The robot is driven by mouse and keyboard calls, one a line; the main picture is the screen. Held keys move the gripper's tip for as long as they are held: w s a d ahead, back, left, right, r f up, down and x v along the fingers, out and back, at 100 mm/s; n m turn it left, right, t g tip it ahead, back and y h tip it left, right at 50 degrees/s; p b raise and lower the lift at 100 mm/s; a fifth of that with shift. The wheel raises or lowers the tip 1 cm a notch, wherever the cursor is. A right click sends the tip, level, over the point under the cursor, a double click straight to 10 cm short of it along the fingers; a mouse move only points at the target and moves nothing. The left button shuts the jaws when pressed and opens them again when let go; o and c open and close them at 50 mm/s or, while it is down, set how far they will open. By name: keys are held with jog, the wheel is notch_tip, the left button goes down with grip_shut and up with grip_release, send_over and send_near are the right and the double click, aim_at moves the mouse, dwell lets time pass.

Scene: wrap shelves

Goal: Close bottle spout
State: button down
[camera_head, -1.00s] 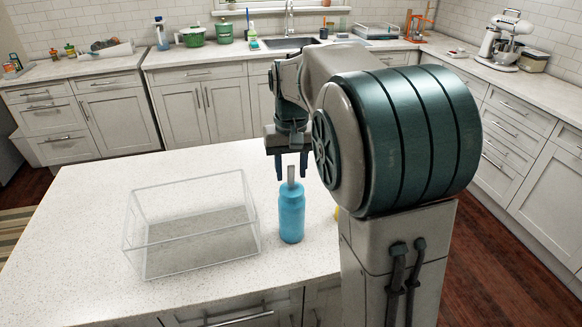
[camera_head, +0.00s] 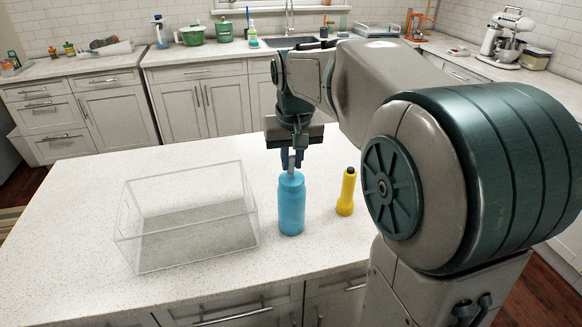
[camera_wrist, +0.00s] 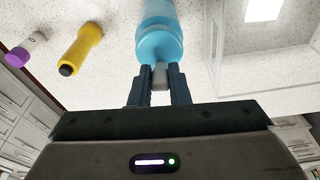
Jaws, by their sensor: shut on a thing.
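The blue bottle (camera_head: 291,208) stands upright on the light speckled counter, to the right of the clear box. Its grey spout (camera_head: 291,165) points up from the top of the bottle. My gripper (camera_head: 291,160) is directly above the bottle and shut on the spout. In the wrist view the blue bottle (camera_wrist: 159,35) is at the top centre, and the grey spout (camera_wrist: 159,76) sits between the two dark fingers of my gripper (camera_wrist: 159,85). The fingers partly hide the spout in the head view.
A clear open box (camera_head: 183,262) stands left of the bottle. A yellow flashlight (camera_head: 347,192) stands close to its right; it also shows in the wrist view (camera_wrist: 84,47). A white bottle with a purple cap (camera_wrist: 27,48) shows only in the wrist view. The counter behind the bottle is clear.

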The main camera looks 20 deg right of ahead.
aim_at(291, 174)
jog(key=t+b, duration=0.1)
jog(key=b, duration=0.1)
jog(key=f+t+b, duration=0.1)
jog(key=b, duration=0.1)
jog(key=s+b, duration=0.1)
jog(key=b, duration=0.1)
jog(key=shift+s+f+t, duration=0.1)
jog(key=shift+f+t, duration=0.15)
jog(key=shift+t, duration=0.15)
jog(key=t+b, duration=0.1)
jog(key=b, duration=0.3)
jog(key=s+t+b, duration=0.1)
jog(key=t+b, duration=0.1)
jog(key=b, duration=0.1)
jog(key=shift+f+b, duration=0.4)
jog(key=t+b, duration=0.1)
jog(key=b, duration=0.1)
jog(key=t+b, duration=0.1)
jog(key=b, duration=0.1)
jog(key=shift+s+f, duration=0.2)
jog(key=shift+b, duration=0.6)
jog(key=shift+s+r+t+b, duration=0.1)
jog(key=shift+t+b, duration=0.3)
jog(key=shift+b, duration=0.3)
jog(key=shift+a, duration=0.1)
jog(key=c, duration=1.4)
grip_release()
jog(key=shift+o, duration=0.2)
jog(key=shift+r, duration=0.15)
